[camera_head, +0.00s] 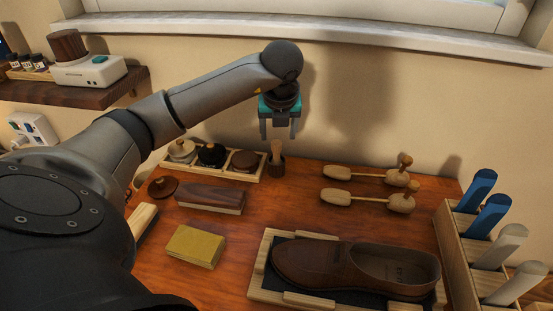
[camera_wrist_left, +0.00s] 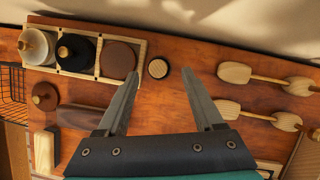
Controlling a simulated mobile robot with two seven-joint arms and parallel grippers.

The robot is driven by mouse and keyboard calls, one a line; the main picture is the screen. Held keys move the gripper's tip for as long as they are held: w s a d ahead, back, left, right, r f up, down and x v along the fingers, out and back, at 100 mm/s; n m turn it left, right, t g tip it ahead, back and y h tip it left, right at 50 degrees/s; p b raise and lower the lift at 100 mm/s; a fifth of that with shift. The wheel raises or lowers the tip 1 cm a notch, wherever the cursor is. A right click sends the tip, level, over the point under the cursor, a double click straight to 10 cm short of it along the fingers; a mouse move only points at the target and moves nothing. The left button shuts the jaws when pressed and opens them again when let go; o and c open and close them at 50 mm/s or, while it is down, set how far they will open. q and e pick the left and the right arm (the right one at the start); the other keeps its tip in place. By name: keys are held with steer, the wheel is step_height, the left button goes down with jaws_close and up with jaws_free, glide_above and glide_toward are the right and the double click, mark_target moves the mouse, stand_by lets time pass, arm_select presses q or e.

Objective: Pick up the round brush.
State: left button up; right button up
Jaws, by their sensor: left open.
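The round brush (camera_head: 277,165) appears to be the upright piece with a pale wooden handle and a dark round body, standing on the wooden tabletop right of a compartment tray. In the left wrist view it (camera_wrist_left: 157,69) is seen from above as a pale disc with a dark rim. My left gripper (camera_head: 279,137) is open and empty, fingers pointing down, above the brush. In the wrist view the brush shows between the fingertips, apart from both. A dark round piece with a knob (camera_head: 162,186) also lies farther left. My right gripper is not in view.
The tray (camera_head: 214,174) holds three round items close beside the brush. Two double-ended wooden shoe trees (camera_head: 368,198) lie to the right. A brown shoe (camera_head: 355,268), brush block (camera_head: 210,198) and yellow block (camera_head: 195,246) are nearer. The wall is close behind.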

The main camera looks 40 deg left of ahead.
mark_target(277, 142)
arm_select(q)
steer(key=x, duration=0.5)
steer(key=shift+s+f+b, duration=0.15)
steer(key=shift+s+b, duration=0.05)
steer(key=shift+b, duration=0.15)
jaws_close()
